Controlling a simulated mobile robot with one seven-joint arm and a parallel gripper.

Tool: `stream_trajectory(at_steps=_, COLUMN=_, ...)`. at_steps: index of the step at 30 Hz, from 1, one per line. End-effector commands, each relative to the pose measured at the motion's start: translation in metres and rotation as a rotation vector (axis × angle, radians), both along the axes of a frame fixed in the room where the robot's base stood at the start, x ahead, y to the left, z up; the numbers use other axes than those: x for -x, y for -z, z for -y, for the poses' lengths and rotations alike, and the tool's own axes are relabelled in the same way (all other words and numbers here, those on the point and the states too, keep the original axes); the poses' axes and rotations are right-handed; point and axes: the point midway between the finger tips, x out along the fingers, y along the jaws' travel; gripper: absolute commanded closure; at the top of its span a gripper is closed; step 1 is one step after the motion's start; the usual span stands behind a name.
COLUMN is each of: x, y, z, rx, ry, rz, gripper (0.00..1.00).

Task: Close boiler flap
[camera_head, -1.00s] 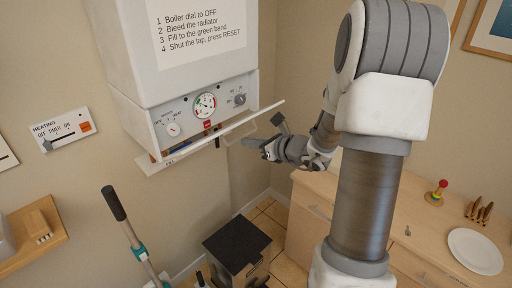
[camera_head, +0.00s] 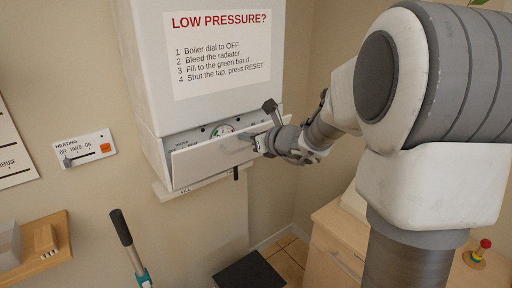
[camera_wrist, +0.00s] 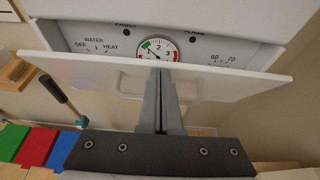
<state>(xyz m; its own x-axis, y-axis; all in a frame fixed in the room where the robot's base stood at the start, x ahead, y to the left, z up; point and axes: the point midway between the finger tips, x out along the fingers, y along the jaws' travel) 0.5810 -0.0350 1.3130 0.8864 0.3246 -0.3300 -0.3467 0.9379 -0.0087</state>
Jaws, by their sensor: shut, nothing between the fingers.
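The white boiler (camera_head: 222,60) hangs on the wall in the head view. Its flap (camera_head: 215,158) is tilted partly up in front of the control panel and leaves a gap along the top. In the wrist view the flap (camera_wrist: 220,84) covers the lower part of the panel, with the pressure gauge (camera_wrist: 158,49) and dial markings showing above it. My gripper (camera_head: 254,140) is at the flap's right part, on its outer side. In the wrist view my gripper (camera_wrist: 160,75) is shut, with its fingertips at the flap near its upper edge. It seems to touch the flap.
A heating switch plate (camera_head: 84,149) is on the wall at left, above a wooden shelf (camera_head: 36,246). A handle with a dark grip (camera_head: 121,228) stands below the boiler. A dark-topped box (camera_head: 249,272) is on the floor. A wooden cabinet (camera_head: 335,255) stands at right.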

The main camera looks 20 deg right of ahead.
Motion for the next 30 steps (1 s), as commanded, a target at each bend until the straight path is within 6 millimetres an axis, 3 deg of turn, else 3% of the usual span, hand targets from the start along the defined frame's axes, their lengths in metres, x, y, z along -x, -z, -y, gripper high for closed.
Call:
stream_trajectory(at_steps=13, x=-0.029, y=-0.015, z=-0.011, rx=0.000, ry=-0.001, rz=0.001, gripper=1.00)
stream_trajectory(at_steps=30, x=-0.037, y=-0.018, z=-0.014, rx=0.000, ry=0.000, rz=0.000, gripper=1.00)
